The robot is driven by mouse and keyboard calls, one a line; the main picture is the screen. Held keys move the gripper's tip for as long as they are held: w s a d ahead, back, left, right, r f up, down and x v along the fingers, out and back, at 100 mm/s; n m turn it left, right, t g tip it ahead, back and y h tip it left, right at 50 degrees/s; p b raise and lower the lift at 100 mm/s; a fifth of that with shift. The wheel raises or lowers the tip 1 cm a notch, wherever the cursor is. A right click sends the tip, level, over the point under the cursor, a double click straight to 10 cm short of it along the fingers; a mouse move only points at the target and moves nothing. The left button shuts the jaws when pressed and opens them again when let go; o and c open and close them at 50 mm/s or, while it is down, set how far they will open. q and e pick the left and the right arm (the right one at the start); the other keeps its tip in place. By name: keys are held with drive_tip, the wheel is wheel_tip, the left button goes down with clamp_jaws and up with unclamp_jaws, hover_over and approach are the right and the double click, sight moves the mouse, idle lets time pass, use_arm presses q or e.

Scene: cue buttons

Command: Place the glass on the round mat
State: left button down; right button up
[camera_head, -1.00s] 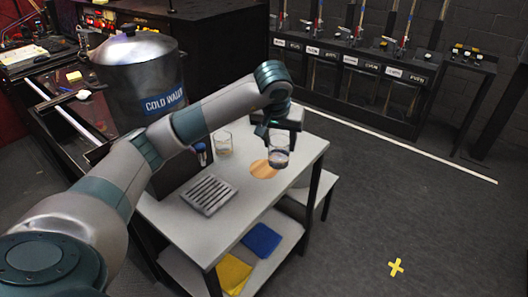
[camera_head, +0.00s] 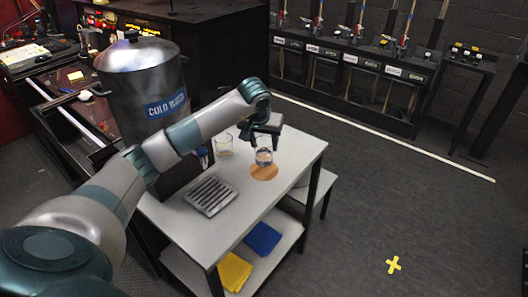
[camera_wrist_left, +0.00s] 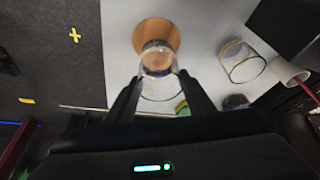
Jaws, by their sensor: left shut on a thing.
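My left gripper (camera_head: 262,138) is shut on a clear glass (camera_head: 264,157), upright, with its fingers on either side of it. In the head view the glass is over the round wooden-coloured mat (camera_head: 265,174) on the white table. I cannot tell whether its base touches the mat. In the left wrist view the fingers (camera_wrist_left: 158,88) hold the glass (camera_wrist_left: 158,62), and its base overlaps the lower part of the mat (camera_wrist_left: 156,30). My right gripper is not in view.
A second glass (camera_head: 224,146) stands on the table (camera_head: 235,208) left of the mat. A slatted metal tray (camera_head: 210,196) lies nearer. A large pot (camera_head: 142,85) labelled "COLD WATER" stands behind at the left. Blue (camera_head: 262,238) and yellow cloths (camera_head: 234,271) lie on the lower shelf.

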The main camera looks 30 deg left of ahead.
use_arm(q)
drive_tip(key=shift+f, duration=0.1)
drive_tip(key=shift+f+p, duration=0.9)
drive_tip(key=shift+f, duration=1)
drive_tip(key=shift+f, duration=0.1)
drive_tip(key=c, duration=0.8)
unclamp_jaws()
drive_tip(key=shift+c, duration=0.2)
